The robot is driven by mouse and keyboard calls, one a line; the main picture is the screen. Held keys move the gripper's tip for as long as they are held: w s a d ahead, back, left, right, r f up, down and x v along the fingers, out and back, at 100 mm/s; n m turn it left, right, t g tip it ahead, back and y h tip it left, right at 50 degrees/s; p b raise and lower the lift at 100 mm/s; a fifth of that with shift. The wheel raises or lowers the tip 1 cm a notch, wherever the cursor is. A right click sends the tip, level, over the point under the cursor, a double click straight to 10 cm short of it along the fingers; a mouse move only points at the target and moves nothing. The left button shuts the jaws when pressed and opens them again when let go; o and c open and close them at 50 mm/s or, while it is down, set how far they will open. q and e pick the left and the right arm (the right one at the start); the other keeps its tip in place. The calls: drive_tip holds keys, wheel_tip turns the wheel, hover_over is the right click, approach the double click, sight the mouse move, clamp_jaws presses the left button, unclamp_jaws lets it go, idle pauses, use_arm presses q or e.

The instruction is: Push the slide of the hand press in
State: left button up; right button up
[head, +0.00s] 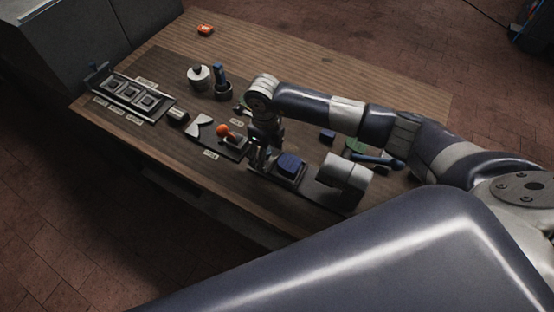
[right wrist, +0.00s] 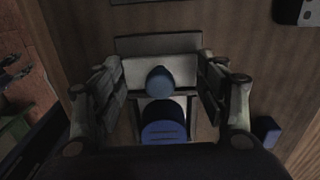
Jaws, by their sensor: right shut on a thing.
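The hand press (head: 325,192) stands near the front edge of the table, a dark base with a light grey cylinder at its right end. A blue block (head: 290,164) sits on it and shows in the right wrist view as a ridged blue block (right wrist: 165,122). My right gripper (head: 259,156) is low at the left end of the press. In the right wrist view its fingers stand on both sides of the light grey slide (right wrist: 185,70), shut on it, with a round blue knob (right wrist: 158,80) between them. The fingertip contacts are dark. My left gripper is not in view.
An orange-knobbed fixture (head: 222,129) is close left of my gripper. Farther left are a tray with square frames (head: 165,104) and a white round pot (head: 198,78). A small blue block (head: 327,136) and a green item (head: 357,146) lie beyond the press. The table's far right is clear.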

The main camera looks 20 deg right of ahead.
sight(287, 161)
drive_tip(key=shift+s+d+f+p, duration=0.1)
drive_tip(key=shift+s+d+p, duration=0.25)
drive_tip(key=shift+s+d, duration=0.45)
drive_tip(key=shift+s+d+p, duration=0.35)
drive_tip(key=shift+s+d, duration=0.15)
drive_tip(key=shift+s, duration=0.45)
drive_tip(key=shift+s+d+f+p, duration=0.1)
drive_tip(key=shift+s+d+p, duration=0.25)
drive_tip(key=shift+s+d, duration=0.45)
drive_tip(key=shift+s+d+p, duration=0.3)
drive_tip(key=shift+s+d, duration=0.35)
drive_tip(key=shift+s, duration=0.35)
drive_tip(key=shift+s+d+p, duration=0.25)
drive_tip(key=shift+s+d, duration=0.35)
drive_tip(key=shift+s, duration=0.35)
drive_tip(key=o, duration=0.5)
drive_tip(key=shift+s, duration=0.1)
drive_tip(key=shift+o, duration=0.4)
drive_tip(key=shift+w+r, duration=0.1)
drive_tip(key=shift+w, duration=0.15)
drive_tip(key=shift+r, duration=0.1)
drive_tip(key=shift+r+p, duration=1.1)
drive_tip(key=shift+r, duration=0.65)
